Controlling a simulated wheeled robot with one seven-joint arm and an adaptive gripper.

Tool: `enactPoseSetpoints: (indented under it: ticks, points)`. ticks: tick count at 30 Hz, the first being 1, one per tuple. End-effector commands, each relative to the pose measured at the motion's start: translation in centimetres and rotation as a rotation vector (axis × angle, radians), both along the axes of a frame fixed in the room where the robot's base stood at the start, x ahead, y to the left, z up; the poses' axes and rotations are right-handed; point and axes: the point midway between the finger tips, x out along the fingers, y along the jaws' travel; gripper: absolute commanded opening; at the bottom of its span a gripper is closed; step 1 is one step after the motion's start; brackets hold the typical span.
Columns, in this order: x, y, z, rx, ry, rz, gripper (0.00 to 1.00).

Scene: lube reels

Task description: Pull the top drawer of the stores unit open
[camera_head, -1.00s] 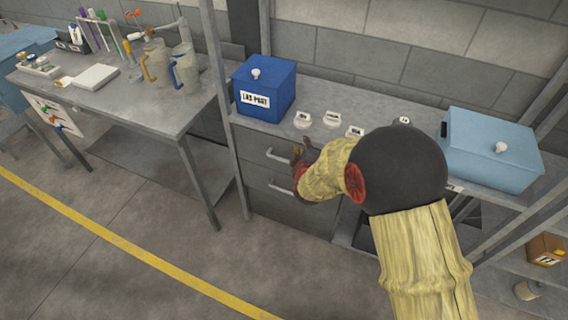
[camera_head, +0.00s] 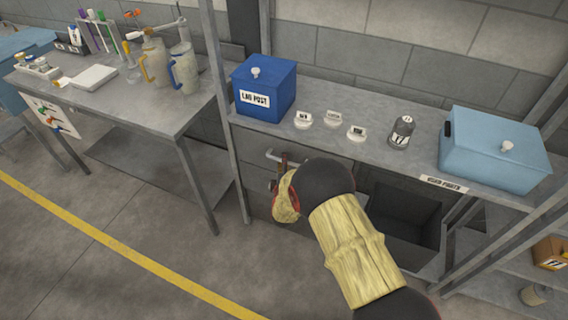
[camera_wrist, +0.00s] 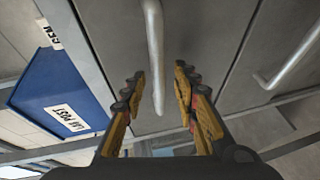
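The grey stores unit stands under the worktop, its top drawer (camera_wrist: 108,30) shut flush in its front. The top drawer's bar handle (camera_head: 282,157) shows just below the worktop edge. In the wrist view this handle (camera_wrist: 155,50) lies between the two fingers of my gripper (camera_wrist: 159,78), with a gap on each side. My gripper is open. In the head view my gripper (camera_head: 284,168) is at the handle, and my wrist hides much of the drawer fronts. The lower drawer's handle (camera_wrist: 293,60) shows at the right of the wrist view.
A blue lab post box (camera_head: 264,88), small white labelled pieces (camera_head: 333,118), a grey bottle (camera_head: 401,132) and a light blue box (camera_head: 495,150) stand on the worktop (camera_head: 370,105). A dark open compartment (camera_head: 405,215) is right of the drawers. The floor in front is clear.

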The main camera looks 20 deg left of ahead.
Motion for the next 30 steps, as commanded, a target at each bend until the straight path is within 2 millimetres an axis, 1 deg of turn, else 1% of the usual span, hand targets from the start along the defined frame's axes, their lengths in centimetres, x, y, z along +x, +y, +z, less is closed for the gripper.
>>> enactPoseSetpoints:
  ticks: [1,4,12,27,30]
  points:
    - [0.41,0.10,-0.13,0.000,-0.001,0.000,0.30]
    - [0.81,0.21,-0.12,0.000,-0.001,0.000,0.30]
    - [0.87,0.26,-0.08,0.000,-0.001,0.000,0.29]
    - [0.84,0.27,-0.11,0.001,0.000,0.000,0.01]
    - [0.84,0.27,-0.13,0.001,0.000,0.000,0.00]
